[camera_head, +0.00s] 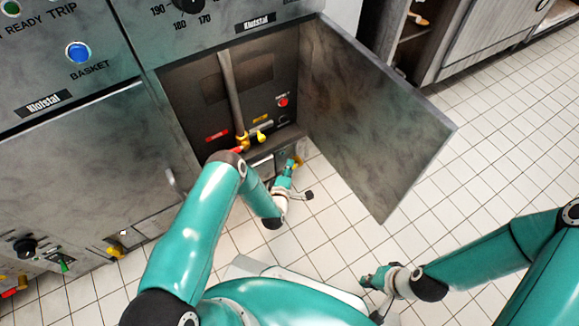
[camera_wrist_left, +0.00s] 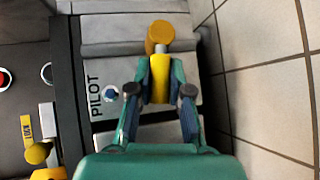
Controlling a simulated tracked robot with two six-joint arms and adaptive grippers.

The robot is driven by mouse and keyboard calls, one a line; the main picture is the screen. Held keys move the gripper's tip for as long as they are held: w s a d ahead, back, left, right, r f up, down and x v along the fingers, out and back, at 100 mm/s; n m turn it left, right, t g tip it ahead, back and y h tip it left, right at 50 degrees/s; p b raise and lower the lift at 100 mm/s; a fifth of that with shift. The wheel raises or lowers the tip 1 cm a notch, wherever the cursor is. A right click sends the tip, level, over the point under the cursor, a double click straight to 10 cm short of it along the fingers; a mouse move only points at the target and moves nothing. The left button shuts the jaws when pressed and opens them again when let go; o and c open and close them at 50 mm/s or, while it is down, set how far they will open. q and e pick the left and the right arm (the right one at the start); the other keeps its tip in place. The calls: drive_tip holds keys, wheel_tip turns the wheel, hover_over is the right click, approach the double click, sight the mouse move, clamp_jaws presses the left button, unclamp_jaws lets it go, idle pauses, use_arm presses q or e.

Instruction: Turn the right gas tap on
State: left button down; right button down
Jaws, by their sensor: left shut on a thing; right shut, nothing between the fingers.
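My left gripper (camera_head: 290,170) is low at the right side of the open cabinet, beside the door's hinge side. It is shut on a yellow tap handle (camera_head: 298,162). In the left wrist view the two fingers (camera_wrist_left: 160,90) close on the handle's yellow part, and its round orange-yellow end (camera_wrist_left: 160,36) shows beyond them. The handle is beside a grey panel marked PILOT (camera_wrist_left: 110,85). I cannot tell whether this tap is on or off. A yellow valve with a red lever (camera_head: 241,145) is on the vertical pipe. My right gripper (camera_head: 376,279) is shut and empty over the floor.
The open cabinet door (camera_head: 375,115) stands out to the right. A yellow knob (camera_head: 260,136) and a red button (camera_head: 283,101) are inside the cabinet. A blue BASKET button (camera_head: 78,52) is at the upper left. The tiled floor (camera_head: 480,180) at the right is clear.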

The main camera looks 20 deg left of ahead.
use_arm(q)
drive_tip(key=shift+w+d+r+m+g+p, duration=0.1)
drive_tip(key=shift+d+r+m+g+p, duration=0.1)
drive_tip(key=shift+r+m+g+p, duration=0.7)
drive_tip(key=shift+w+d+m+g+y+p, duration=0.2)
drive_tip(key=shift+m+g+y+p, duration=0.25)
drive_tip(key=shift+g+p, duration=0.45)
drive_tip(key=c, duration=1.2)
unclamp_jaws()
drive_tip(key=shift+o, duration=0.6)
drive_tip(key=shift+a, duration=0.1)
drive_tip(key=shift+r, duration=0.1)
drive_tip(key=v, duration=1.1)
drive_tip(key=shift+s+d+r, duration=0.15)
drive_tip(key=shift+s+d, duration=0.05)
drive_tip(key=shift+s, duration=0.15)
